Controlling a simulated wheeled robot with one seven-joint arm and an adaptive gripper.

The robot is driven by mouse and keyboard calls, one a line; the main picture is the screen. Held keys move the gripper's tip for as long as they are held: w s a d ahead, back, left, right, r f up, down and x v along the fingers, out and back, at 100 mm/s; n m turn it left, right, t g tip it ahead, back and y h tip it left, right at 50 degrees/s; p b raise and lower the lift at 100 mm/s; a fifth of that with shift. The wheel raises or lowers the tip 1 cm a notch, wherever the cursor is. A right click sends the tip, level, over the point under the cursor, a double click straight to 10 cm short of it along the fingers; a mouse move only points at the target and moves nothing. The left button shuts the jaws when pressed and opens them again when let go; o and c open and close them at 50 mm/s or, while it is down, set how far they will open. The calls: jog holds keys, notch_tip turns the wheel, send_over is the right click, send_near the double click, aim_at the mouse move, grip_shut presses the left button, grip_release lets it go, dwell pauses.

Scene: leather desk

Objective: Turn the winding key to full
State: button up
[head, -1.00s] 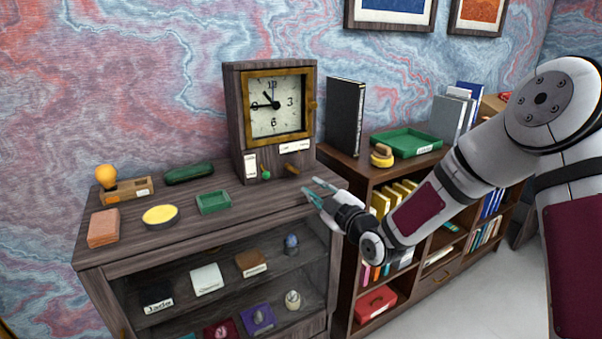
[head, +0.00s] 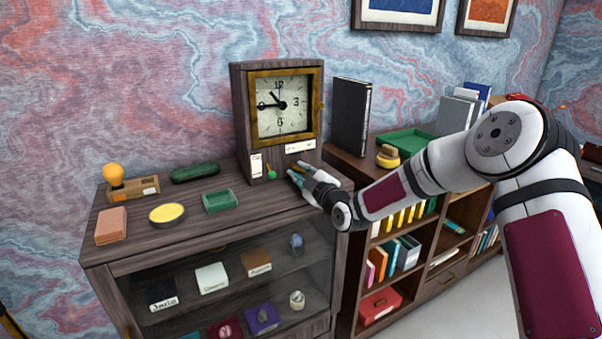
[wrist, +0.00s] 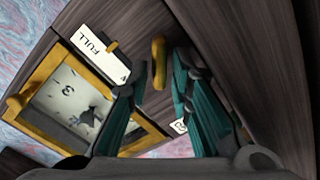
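The wooden mantel clock (head: 239,110) stands at the back of the cabinet top. Its brass winding key (wrist: 159,62) sticks out of the lower front in the wrist view; in the head view my gripper largely covers it. A white label marked FULL (wrist: 92,44), with a small brass marker (wrist: 112,47) beside it, is on the clock front and also shows in the head view (head: 300,146). My gripper (wrist: 160,78) is open, with one teal finger on each side of the key. Gaps show between the fingers and the key, and I cannot tell whether either finger touches it.
A green tray (head: 220,201), yellow dish (head: 167,213) and dark green case (head: 195,171) lie further left. The bookshelf with a black binder (head: 351,116) stands to the right.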

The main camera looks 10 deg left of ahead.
grip_shut()
jog(key=shift+m, duration=0.3)
jog(key=m+b, duration=0.2)
jog(key=m, duration=0.3)
jog(key=shift+w+d, duration=0.1)
jog(key=shift+d, duration=0.05)
jog(key=m+b, duration=0.1)
jog(key=m, duration=0.5)
jog(key=shift+w+d+m+b, duration=0.1)
jog(key=shift+d+m+b, duration=0.1)
jog(key=shift+m+b, duration=0.15)
jog(key=m+b, duration=0.1)
jog(key=m, duration=0.5)
jog(key=shift+w+d+f, duration=0.1)
jog(key=shift+d, duration=0.05)
jog(key=m+b, duration=0.1)
jog(key=m, duration=0.5)
jog(key=shift+f+m, duration=0.1)
jog(key=shift+m, duration=0.25)
